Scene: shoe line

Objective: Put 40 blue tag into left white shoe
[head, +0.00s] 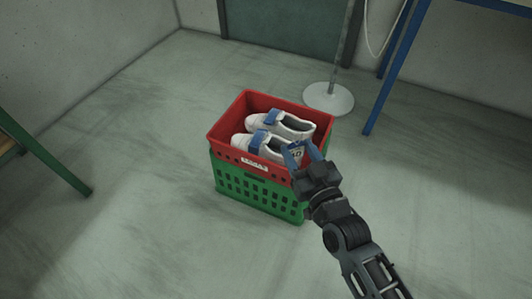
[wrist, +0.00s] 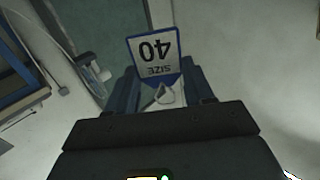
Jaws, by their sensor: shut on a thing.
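Two white shoes with blue straps lie side by side in the red crate in the head view, the rear shoe (head: 291,124) and the front shoe (head: 270,147). Which is the left one I cannot tell. My gripper (head: 304,147) is shut on the 40 blue tag (head: 296,154), at the crate's front right corner and beside the front shoe's right end. In the wrist view the tag (wrist: 154,50) stands between the fingers, white with a blue border, reading "SIZE 40" upside down. The gripper hides part of the crate's right corner.
The red crate (head: 222,146) sits on a green crate (head: 240,187) on the grey floor. A round white pole base (head: 329,99) stands behind it at the right. A blue table leg (head: 391,77) is at the upper right, a green leg (head: 60,165) at the left. Floor left of the crates is clear.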

